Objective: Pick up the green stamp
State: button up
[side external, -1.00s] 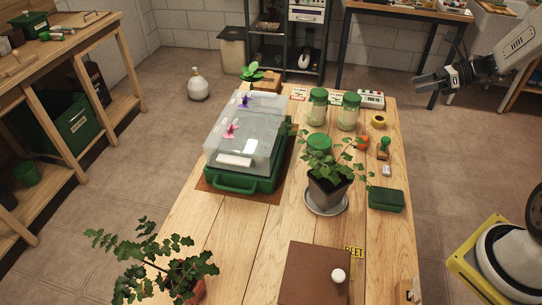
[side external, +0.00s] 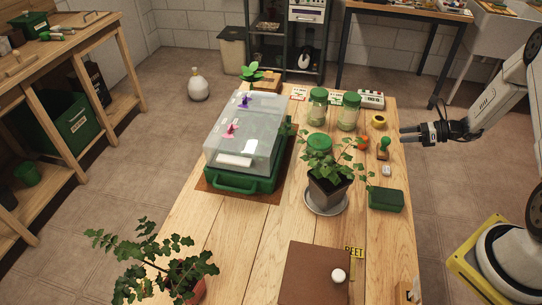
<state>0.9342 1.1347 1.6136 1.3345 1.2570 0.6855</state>
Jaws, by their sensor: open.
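The green stamp (side external: 384,147) stands upright near the right edge of the wooden table (side external: 245,252), with a green handle on top and a paler brown base. My gripper (side external: 404,134) is open and empty. In the picture it is just right of the stamp, at or beyond the table's right edge, with its fingers pointing left toward the stamp. A gap shows between fingertips and stamp; I cannot tell the exact height.
A leafy potted plant (side external: 329,180) stands to the left. Two green-lidded jars (side external: 348,112) stand behind.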

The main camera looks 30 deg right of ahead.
aim_at(384, 146)
jog(key=shift+f, duration=1.05)
jog(key=shift+w, duration=0.1)
jog(key=shift+x, duration=3.85)
jog(key=shift+a, duration=0.15)
grip_shut()
